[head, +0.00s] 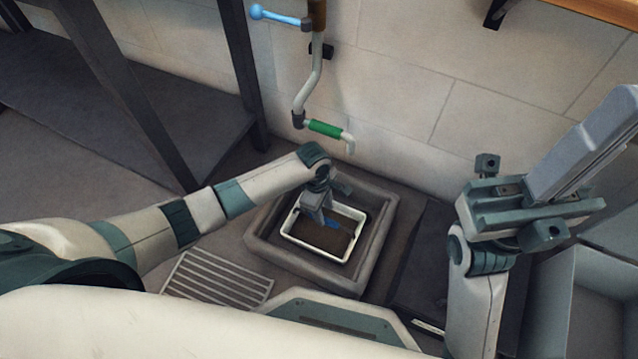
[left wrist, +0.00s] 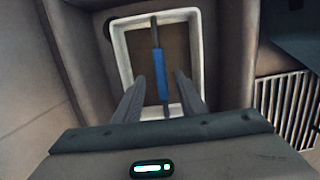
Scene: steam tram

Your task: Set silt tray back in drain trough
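The silt tray (head: 293,240) is a white-rimmed rectangular box with dark brown silt inside. A dark bar with a blue grip (head: 332,222) spans it. The tray lies within the rim of the square grey drain trough (head: 262,252); I cannot tell if it rests on the bottom. My left gripper (head: 318,217) points down over the tray. In the left wrist view its fingers (left wrist: 160,95) stand apart on either side of the blue grip (left wrist: 162,85), with gaps showing. My right gripper (head: 612,125) is raised at the right, its fingers together and empty.
A slatted grate (head: 217,284) lies on the floor left of the trough. A pipe with a green sleeve (head: 325,128) hangs on the wall behind. A dark metal frame (head: 243,75) stands at the left. A grey open box (head: 572,300) is at the lower right.

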